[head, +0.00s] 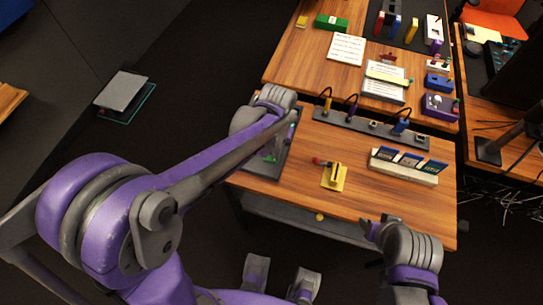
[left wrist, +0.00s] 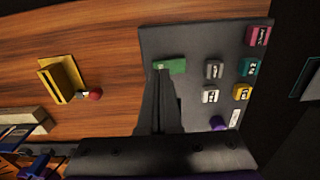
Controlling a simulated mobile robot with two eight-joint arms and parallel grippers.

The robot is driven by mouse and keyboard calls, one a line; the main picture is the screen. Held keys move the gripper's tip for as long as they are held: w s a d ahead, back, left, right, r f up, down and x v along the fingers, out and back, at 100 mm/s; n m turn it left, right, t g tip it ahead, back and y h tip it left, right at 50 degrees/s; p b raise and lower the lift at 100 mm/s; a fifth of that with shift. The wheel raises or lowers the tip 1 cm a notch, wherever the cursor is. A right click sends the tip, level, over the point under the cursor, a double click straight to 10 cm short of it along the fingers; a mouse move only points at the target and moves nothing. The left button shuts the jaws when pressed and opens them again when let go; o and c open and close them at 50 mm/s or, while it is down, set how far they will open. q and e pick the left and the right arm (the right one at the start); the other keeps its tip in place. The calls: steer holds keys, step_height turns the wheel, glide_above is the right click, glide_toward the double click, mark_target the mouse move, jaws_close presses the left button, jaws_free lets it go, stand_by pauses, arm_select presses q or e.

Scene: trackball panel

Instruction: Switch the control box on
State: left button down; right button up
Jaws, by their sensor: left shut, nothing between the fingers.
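A dark panel (left wrist: 190,42) with several coloured blocks or keys lies on the wooden table; it also shows in the head view (head: 290,160), partly behind my left arm. Its green block (left wrist: 172,66) is at the tips of my left gripper (left wrist: 160,72), which is shut and empty; I cannot tell whether they touch. Beside the panel is a yellow base (left wrist: 60,80) with a red-knobbed lever (left wrist: 94,94), also in the head view (head: 333,178). No label shows which is the control box. My right gripper (head: 372,224) is at the table's front edge; its opening is unclear.
A grey strip (head: 345,126) with plugs and cables runs along the back of this table. A white holder with blue cards (head: 404,167) stands at the right. A second table (head: 300,60) behind carries papers and small boxes. Bare wood lies around the yellow base.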

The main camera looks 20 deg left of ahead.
arm_select(q)
steer(key=shift+f+b, duration=0.6)
steer(key=shift+f, duration=0.25)
steer(key=shift+r, duration=0.1)
stand_by(0.3)
steer(key=shift+r+p, duration=2.35)
steer(key=shift+r, duration=1.15)
steer(key=s+a+r+t, duration=0.2)
steer(key=s+a, duration=0.1)
steer(key=s, duration=0.4)
steer(key=s+a+r+t, duration=0.2)
steer(key=s+a+t, duration=0.1)
steer(key=s, duration=0.4)
steer(key=shift+a+p, duration=0.3)
steer(key=shift+p, duration=0.15)
